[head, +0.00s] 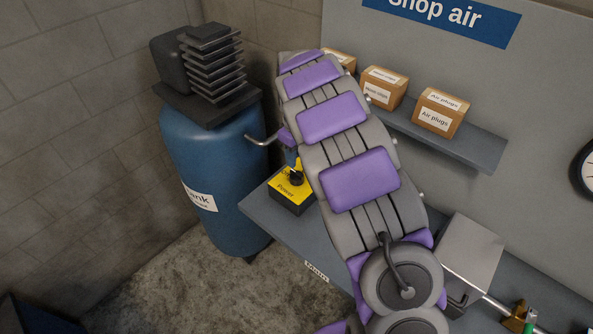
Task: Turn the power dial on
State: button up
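The power dial (295,177) is a black knob on top of a small yellow-topped box (285,194) marked "Power". The box has dark sides and sits at the left end of the grey bench, just left of my arm. The dial's exact setting is too small to read. My grey and purple arm rises through the middle of the head view and passes close beside the box. A small purple part of my arm shows just above the dial. My gripper's fingertips do not show, hidden behind the arm, so I cannot tell whether anything touches the dial.
A blue tank (215,160) with a black finned compressor (211,70) stands left of the bench (270,225). A bent metal pipe (262,140) is beside it. Cardboard boxes (438,112) sit on a wall shelf (480,145). A grey metal block (470,252) is on the bench at right.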

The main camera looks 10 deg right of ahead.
aim_at(296, 172)
notch_tip(296, 172, down, 6)
jog(key=shift+r+b, duration=0.1)
jog(key=shift+b, duration=0.35)
grip_shut()
